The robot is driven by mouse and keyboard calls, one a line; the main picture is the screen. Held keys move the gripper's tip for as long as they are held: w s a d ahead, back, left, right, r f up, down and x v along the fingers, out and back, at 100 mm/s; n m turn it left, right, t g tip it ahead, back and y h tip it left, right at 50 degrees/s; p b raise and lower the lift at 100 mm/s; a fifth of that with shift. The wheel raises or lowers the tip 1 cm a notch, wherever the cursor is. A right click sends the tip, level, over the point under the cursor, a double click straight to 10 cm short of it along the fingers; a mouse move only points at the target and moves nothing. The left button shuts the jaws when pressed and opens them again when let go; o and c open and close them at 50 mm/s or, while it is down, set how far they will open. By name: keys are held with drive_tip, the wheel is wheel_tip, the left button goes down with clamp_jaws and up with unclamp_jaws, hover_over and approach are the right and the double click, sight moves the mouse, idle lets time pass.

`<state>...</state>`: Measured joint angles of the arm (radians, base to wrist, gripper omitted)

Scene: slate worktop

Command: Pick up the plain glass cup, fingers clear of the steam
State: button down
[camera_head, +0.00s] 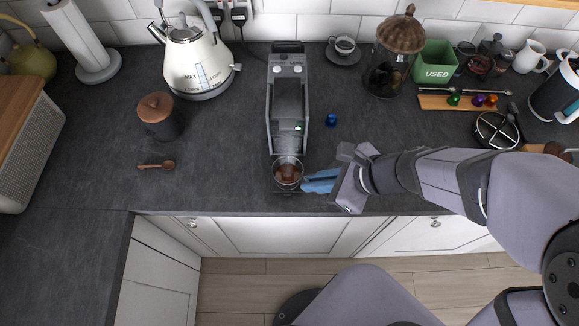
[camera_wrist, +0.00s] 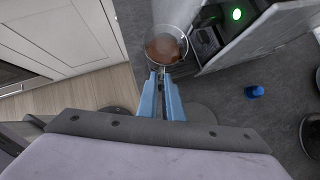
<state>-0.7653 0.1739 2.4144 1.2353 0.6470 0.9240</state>
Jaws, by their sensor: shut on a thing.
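The plain glass cup (camera_head: 288,172) holds brown coffee and is at the front of the grey coffee machine, under its outlet end. A faint pale haze shows over the cup, like steam. My gripper (camera_head: 305,185) reaches in from the right with blue fingers, low at the cup's right side. In the wrist view the cup (camera_wrist: 166,48) is just beyond the fingertips (camera_wrist: 161,73), which are close together at its near side, shut on it. The exact part gripped, perhaps a handle, is hidden between the fingers. The fingers are beside the cup, not over its mouth.
The coffee machine (camera_head: 274,100) stands directly behind the cup, with a green light lit. A blue capsule (camera_head: 331,120) lies to its right. The worktop's front edge is close. A wooden spoon (camera_head: 156,166) and lidded jar (camera_head: 160,118) are left, with clear worktop between.

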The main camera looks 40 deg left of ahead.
drive_tip(key=s+d+b, duration=0.3)
drive_tip(key=b, duration=0.1)
drive_tip(key=shift+s+d+b, duration=0.15)
drive_tip(key=shift+b, duration=0.15)
idle(0.5)
drive_tip(key=shift+s+d, duration=0.1)
drive_tip(key=shift+d, duration=0.05)
drive_tip(key=shift+r, duration=0.2)
drive_tip(key=shift+r+p, duration=1.85)
drive_tip(key=shift+p, duration=0.15)
